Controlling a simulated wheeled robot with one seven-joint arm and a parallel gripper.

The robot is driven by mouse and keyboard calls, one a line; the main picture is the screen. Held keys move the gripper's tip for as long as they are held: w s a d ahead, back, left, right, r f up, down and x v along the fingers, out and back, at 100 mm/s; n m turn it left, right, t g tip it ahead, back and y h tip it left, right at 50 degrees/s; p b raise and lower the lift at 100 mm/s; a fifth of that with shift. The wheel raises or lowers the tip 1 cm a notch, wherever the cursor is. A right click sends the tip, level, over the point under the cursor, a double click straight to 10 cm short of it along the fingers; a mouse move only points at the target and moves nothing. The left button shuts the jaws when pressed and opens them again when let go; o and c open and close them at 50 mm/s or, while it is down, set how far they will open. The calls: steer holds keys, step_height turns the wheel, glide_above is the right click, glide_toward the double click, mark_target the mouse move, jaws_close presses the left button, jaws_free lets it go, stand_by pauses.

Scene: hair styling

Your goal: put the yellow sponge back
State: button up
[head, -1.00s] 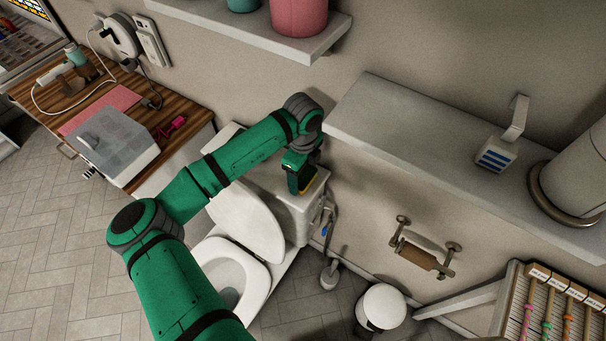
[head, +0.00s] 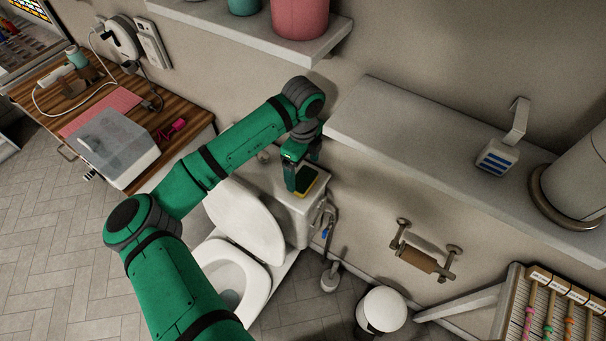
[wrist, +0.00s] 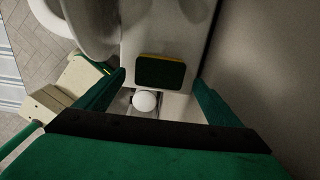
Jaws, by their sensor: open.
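The yellow sponge (head: 309,183) with a dark green face lies flat on top of the toilet tank (head: 283,195), near its right end. In the wrist view the sponge (wrist: 160,71) lies dark green face up, with a yellow edge along its far side. My gripper (head: 303,188) is over the tank right beside the sponge in the head view. In the wrist view its two green fingers (wrist: 165,88) are spread wide and nothing is between them; the sponge lies beyond the tips, apart from them.
A shelf (head: 450,160) juts from the wall right of my gripper, with a white air freshener (head: 497,157) on it. Above is a shelf with a pink pot (head: 299,15). The raised toilet lid (head: 245,218) is below my arm. A white bin (head: 381,311) stands on the floor.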

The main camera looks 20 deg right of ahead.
steer(key=shift+s+d+r, duration=0.1)
steer(key=shift+s+r, duration=0.05)
steer(key=shift+r, duration=1.15)
